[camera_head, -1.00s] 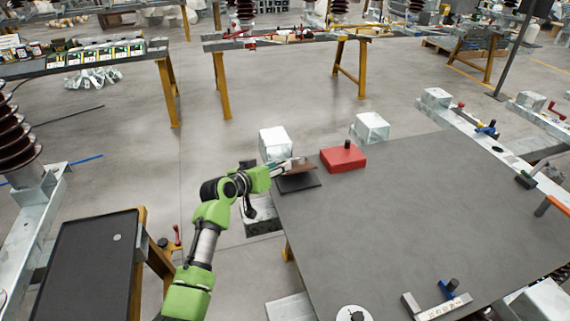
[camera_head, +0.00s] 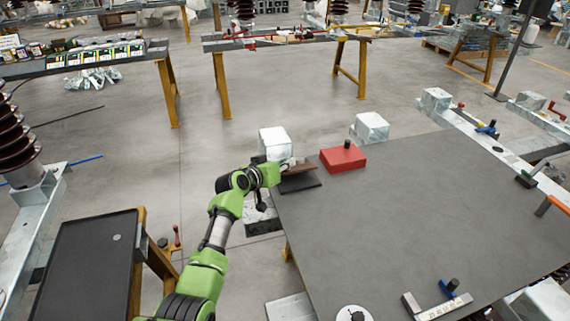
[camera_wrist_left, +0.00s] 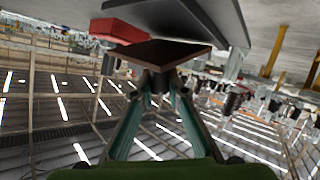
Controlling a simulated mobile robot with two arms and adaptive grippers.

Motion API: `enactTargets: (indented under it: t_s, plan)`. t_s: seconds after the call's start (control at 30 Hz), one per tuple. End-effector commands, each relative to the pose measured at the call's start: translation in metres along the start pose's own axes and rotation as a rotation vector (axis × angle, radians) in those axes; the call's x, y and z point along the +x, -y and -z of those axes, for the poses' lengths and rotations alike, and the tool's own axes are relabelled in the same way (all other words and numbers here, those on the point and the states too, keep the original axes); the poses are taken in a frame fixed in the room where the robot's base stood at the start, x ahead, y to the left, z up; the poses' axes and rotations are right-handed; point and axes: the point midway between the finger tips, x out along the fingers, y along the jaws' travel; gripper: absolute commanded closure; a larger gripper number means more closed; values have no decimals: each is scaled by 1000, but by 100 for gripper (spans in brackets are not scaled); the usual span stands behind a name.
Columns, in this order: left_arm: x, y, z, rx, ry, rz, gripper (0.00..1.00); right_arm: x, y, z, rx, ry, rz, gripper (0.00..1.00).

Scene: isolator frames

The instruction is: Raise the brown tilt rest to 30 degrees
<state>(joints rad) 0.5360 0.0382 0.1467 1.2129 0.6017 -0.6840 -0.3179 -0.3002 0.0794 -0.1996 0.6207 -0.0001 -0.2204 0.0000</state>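The brown tilt rest (camera_head: 299,170) is a small flat plate over a dark base plate (camera_head: 300,184), at the table's far left corner. It looks close to flat or slightly tilted; I cannot tell the exact angle. In the left wrist view, which is upside down, the brown plate (camera_wrist_left: 160,54) stands apart from the dark base (camera_wrist_left: 195,18) at the edge nearest my gripper. My left gripper (camera_wrist_left: 157,82) has its fingertips together at that edge; whether they touch it is unclear. In the head view my left gripper (camera_head: 284,168) is partly hidden. My right gripper is not in view.
A red block (camera_head: 343,158) with a black knob sits just right of the rest. Pale metal blocks (camera_head: 274,143) stand behind the table edge. The middle of the grey table (camera_head: 420,210) is clear. A dark side table (camera_head: 85,265) stands at the left.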

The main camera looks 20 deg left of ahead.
Motion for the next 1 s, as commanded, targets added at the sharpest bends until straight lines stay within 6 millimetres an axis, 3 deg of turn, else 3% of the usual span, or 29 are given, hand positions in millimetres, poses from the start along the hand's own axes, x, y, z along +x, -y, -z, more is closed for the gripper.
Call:
enactTargets:
  t_s: [0.23, 0.5, 0.53, 0.57, 1.0]
  plan:
    - [0, 2, 8, -37, 35, 0, 100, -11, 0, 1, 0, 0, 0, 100]
    - [1, 3, 5, -49, 43, 0, 100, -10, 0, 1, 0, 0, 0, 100]
    - [1, 3, 5, -49, 43, 0, 79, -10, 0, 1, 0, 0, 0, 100]
    - [1, 3, 5, -49, 43, 0, 71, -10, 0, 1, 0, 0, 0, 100]
    - [-2, 2, 6, -45, 43, -1, 69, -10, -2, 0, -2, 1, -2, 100]
